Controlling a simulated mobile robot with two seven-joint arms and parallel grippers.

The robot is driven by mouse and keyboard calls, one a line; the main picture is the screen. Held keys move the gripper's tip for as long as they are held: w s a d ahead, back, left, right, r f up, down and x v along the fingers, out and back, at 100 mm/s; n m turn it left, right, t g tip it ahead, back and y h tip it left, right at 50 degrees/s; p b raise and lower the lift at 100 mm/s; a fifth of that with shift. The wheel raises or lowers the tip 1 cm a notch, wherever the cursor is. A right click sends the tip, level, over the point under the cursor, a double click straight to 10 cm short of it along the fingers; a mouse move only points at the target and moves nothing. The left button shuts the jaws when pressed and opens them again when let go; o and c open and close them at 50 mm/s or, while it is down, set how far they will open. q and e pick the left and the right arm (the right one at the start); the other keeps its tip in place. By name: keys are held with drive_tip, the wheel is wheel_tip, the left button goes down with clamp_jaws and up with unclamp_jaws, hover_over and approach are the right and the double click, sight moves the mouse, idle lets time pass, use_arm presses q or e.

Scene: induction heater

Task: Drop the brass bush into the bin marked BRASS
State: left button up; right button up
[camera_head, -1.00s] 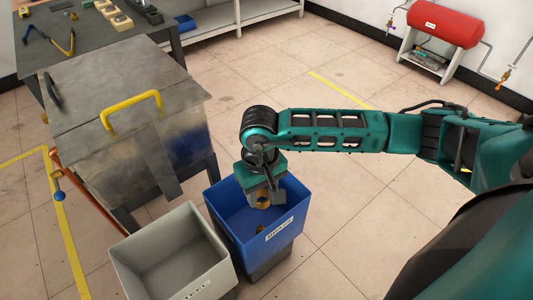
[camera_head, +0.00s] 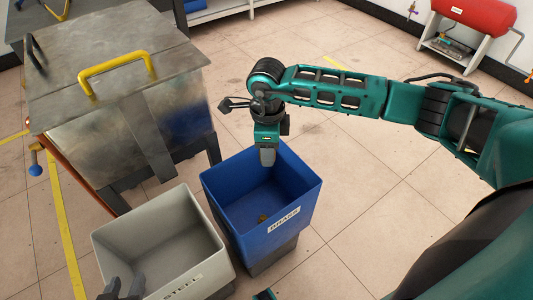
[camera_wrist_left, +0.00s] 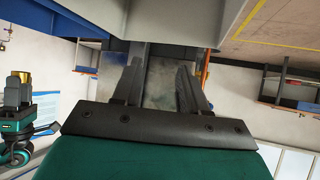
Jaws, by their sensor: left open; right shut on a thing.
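The blue bin (camera_head: 218,212) labelled BRASS stands open at the centre, with a small brownish piece (camera_head: 262,218) on its floor. My right gripper (camera_head: 267,158) points down over the far part of this bin. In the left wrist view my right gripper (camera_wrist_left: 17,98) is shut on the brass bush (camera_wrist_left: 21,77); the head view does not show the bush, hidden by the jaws. My left gripper (camera_head: 122,287) is open and empty at the near left corner of the grey bin, its two fingers apart in the left wrist view (camera_wrist_left: 158,85).
The grey bin (camera_head: 205,256) labelled STEEL stands directly left of the blue one. A metal cabinet (camera_head: 120,62) with a yellow handle (camera_head: 117,72) is behind. A red tank (camera_head: 474,14) is at the far right. Floor right of the bins is clear.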

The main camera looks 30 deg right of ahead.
drive_tip(key=w+d+f+m+b, duration=0.1)
drive_tip(key=w+f+m+b, duration=0.2)
drive_tip(key=f+m+b, duration=0.6)
drive_tip(key=m, duration=0.3)
drive_tip(key=shift+w+d+f+m, duration=0.15)
drive_tip(key=shift+d+f+m, duration=0.05)
drive_tip(key=shift+f+m, duration=0.1)
drive_tip(key=o, duration=0.9)
drive_tip(key=shift+r, duration=0.1)
drive_tip(key=o, duration=0.3)
use_arm(q)
wheel_tip(320, 180, down, 6)
drive_tip(key=w+d, duration=0.1)
drive_tip(key=d, duration=0.1)
drive_tip(key=shift+f+h, duration=0.25)
drive_tip(key=shift+h, duration=0.05)
drive_tip(key=shift+w, duration=0.1)
